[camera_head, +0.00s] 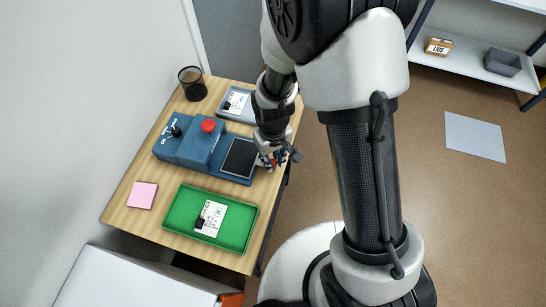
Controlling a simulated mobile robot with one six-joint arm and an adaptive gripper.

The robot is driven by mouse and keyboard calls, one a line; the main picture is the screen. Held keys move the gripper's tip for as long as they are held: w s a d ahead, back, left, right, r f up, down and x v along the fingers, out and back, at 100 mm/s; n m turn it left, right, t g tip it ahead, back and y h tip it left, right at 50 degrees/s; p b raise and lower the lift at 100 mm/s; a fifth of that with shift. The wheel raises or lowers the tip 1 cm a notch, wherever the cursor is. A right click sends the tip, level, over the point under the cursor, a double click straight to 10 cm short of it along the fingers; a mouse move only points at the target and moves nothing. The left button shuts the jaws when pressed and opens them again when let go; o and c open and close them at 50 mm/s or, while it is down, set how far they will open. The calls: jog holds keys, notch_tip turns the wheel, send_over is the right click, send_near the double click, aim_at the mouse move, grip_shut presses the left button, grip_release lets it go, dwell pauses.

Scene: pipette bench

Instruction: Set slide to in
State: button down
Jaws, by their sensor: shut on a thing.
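A blue device (198,146) stands on the wooden table. It has a red button (208,126) on top and a black lever (176,131) at its left. A blue slide with a dark plate (239,157) sticks out from its right side, towards the table's right edge. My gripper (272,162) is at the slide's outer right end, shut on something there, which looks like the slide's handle. The fingers and my wrist hide most of the handle, so the exact grip is hard to see.
A green tray (179,213) with a white labelled card (212,215) lies in front of the device. A grey tray (246,118) with another card is behind. A pink note pad (142,195) and a black mesh cup (193,88) are on the left. Floor right of the table is open.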

aim_at(236, 155)
jog(key=w+a, duration=0.1)
jog(key=a, duration=0.2)
jog(key=w+a, duration=0.1)
jog(key=a, duration=0.3)
jog(key=w+a+p, duration=0.1)
jog(key=w+a, duration=0.1)
jog(key=a, duration=0.1)
jog(key=shift+a, duration=0.4)
jog(key=c, duration=1.5)
grip_release()
jog(key=shift+a, duration=0.15)
jog(key=shift+o, duration=0.4)
notch_tip(236, 155, up, 12)
jog(key=shift+r, duration=0.1)
